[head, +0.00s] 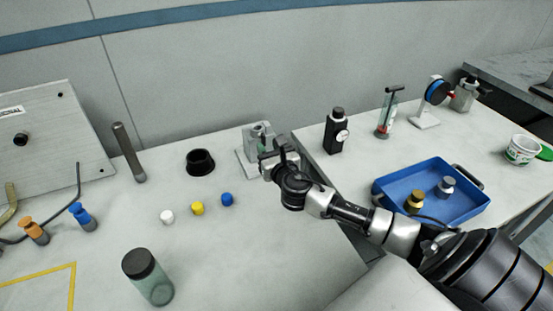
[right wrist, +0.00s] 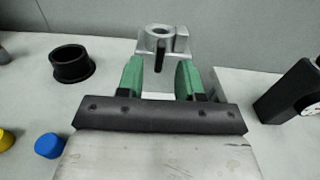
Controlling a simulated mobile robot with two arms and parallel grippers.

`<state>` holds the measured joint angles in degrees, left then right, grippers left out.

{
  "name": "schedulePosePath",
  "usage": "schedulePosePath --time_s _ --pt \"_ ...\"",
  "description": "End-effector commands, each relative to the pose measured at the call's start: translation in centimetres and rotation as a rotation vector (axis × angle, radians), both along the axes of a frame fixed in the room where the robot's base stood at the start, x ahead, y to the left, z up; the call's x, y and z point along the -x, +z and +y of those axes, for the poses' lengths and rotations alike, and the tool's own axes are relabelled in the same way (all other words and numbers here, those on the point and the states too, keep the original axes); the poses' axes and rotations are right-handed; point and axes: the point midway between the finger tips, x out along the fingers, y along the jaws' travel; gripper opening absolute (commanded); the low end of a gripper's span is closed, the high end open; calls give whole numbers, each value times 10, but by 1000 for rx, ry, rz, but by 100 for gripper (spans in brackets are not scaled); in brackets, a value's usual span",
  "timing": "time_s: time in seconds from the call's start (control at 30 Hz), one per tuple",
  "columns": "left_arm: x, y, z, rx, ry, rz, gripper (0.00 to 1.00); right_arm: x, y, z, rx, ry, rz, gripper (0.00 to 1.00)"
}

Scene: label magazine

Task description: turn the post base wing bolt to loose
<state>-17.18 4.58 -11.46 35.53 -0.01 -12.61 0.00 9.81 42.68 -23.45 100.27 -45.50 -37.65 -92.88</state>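The grey metal post base (head: 252,134) stands on a flat plate at the back of the bench, near its right edge. In the right wrist view the post base (right wrist: 180,42) shows ahead of the fingers, with a round socket on top. A dark upright piece (right wrist: 160,56) on its near face looks like the wing bolt; its turn state cannot be told. My right gripper (head: 270,160) is in front of the post base. In the right wrist view its green fingertips (right wrist: 160,80) are apart with nothing between them, short of the post base. My left gripper is not in view.
A black ring (head: 200,162) and white, yellow and blue caps (head: 227,199) lie left of my gripper.

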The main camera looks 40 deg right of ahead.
Motion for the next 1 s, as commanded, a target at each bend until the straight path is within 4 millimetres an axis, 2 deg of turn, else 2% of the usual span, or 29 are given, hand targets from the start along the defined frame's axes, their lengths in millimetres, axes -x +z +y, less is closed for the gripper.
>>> schedulePosePath --time_s 0.03,0.2,0.4,1.0 --pt "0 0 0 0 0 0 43 12 -1 3 1 2 3 36" --pt "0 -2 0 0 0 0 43 41 -1 10 1 1 2 36" --pt "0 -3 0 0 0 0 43 60 -1 14 1 0 2 36" --pt "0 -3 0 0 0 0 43 62 0 15 1 0 0 36"
